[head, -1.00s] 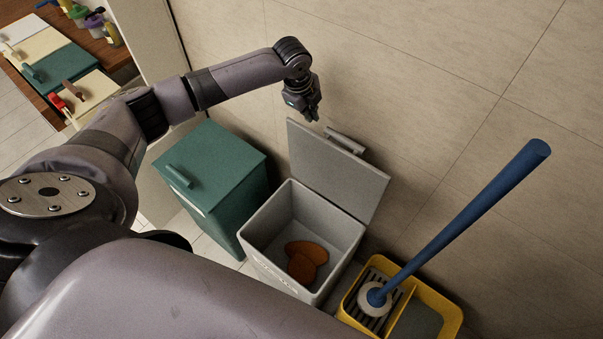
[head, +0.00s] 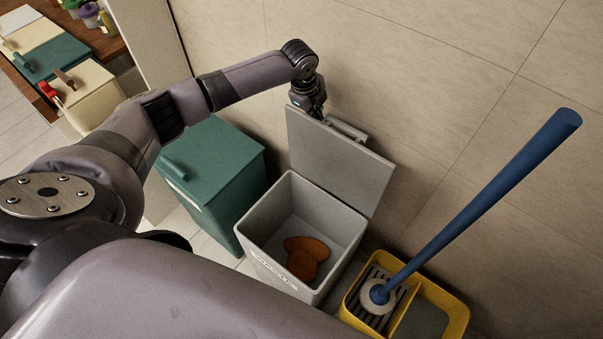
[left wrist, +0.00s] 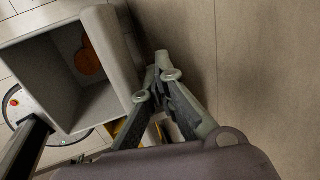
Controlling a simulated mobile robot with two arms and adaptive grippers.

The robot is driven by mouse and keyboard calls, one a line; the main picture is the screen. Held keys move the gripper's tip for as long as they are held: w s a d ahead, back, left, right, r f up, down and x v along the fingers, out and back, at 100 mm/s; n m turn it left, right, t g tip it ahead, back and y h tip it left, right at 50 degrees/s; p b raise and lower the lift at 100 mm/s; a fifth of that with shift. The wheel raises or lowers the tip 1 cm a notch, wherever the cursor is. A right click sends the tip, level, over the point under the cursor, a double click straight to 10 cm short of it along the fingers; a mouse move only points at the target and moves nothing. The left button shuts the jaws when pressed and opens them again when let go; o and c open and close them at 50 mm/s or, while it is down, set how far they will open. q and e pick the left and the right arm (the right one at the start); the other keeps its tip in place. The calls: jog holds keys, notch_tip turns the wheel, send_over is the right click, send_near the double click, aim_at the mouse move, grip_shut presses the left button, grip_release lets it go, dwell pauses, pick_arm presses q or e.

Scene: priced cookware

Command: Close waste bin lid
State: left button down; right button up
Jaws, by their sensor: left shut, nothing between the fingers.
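The grey waste bin (head: 257,258) stands open on the floor, with orange-brown pieces (head: 303,260) inside. Its grey lid (head: 336,165) is raised upright on the wall side, with a handle (head: 346,128) on its back face. My left gripper (head: 318,113) is shut and empty. It is at the lid's upper left, behind the lid's top edge, between lid and wall; its fingertips are hidden in the head view. In the left wrist view the gripper (left wrist: 163,65) is beside the lid (left wrist: 112,55), on its wall side. I cannot tell whether it touches. My right gripper is not in view.
A green bin (head: 215,165) with a closed lid stands left of the grey bin. A yellow mop bucket (head: 452,310) with a blue-handled mop (head: 480,205) stands on the right. The tiled wall (head: 420,70) is close behind. A table with several items is at the upper left.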

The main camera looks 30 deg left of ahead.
pick_arm(q)
jog(key=shift+s, duration=0.1)
jog(key=shift+s+a+p, duration=0.2)
jog(key=shift+s+p, duration=1.05)
jog(key=shift+p, duration=0.05)
jog(key=shift+s+a+f+p, duration=0.1)
jog(key=shift+s+f+p, duration=0.05)
jog(key=shift+s+p, duration=0.4)
jog(key=shift+s+a+f+p, duration=0.15)
jog(key=shift+s+p, duration=0.2)
jog(key=shift+s, duration=0.25)
jog(key=shift+s+f+p, duration=0.1)
jog(key=shift+s+p, duration=0.35)
jog(key=shift+s, duration=0.05)
jog(key=shift+s+a+f+p, duration=0.1)
jog(key=shift+s+f+p, duration=0.1)
jog(key=shift+s+p, duration=0.3)
jog(key=shift+s+a+f+p, duration=0.1)
jog(key=shift+s+f+p, duration=0.1)
jog(key=shift+s, duration=0.55)
jog(key=shift+s+a+f+p, duration=0.15)
jog(key=shift+s+p, duration=0.2)
jog(key=shift+s, duration=0.25)
jog(key=shift+d, duration=0.1)
